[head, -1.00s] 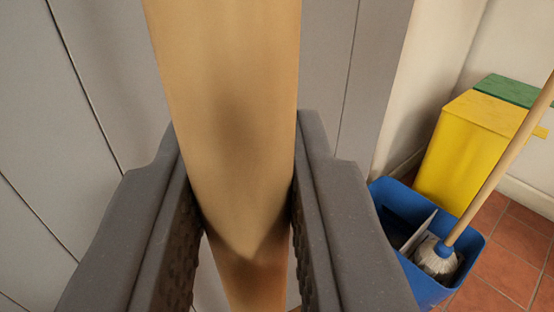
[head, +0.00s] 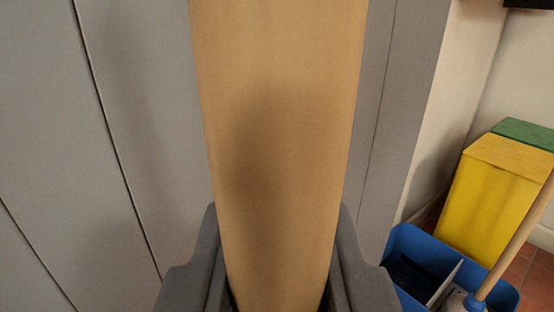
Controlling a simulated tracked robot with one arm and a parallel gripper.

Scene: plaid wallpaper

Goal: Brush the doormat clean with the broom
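A thick, light-brown wooden shaft (head: 280,110), which I take for the broom's handle, fills the middle of the head view from top to bottom, very close to the camera. My gripper (head: 278,218) shows at the bottom, with one dark grey finger on each side of the shaft. Both fingers press close against its sides, so it looks shut on the handle. The broom's head is out of view. The doormat is not in view.
A grey panelled surface (head: 120,130) stands behind the handle. At the lower right are a blue bucket (head: 410,240) with a wooden-handled mop (head: 515,245), a yellow bin (head: 490,205) and a green bin (head: 525,133). A little tiled floor (head: 520,268) shows there.

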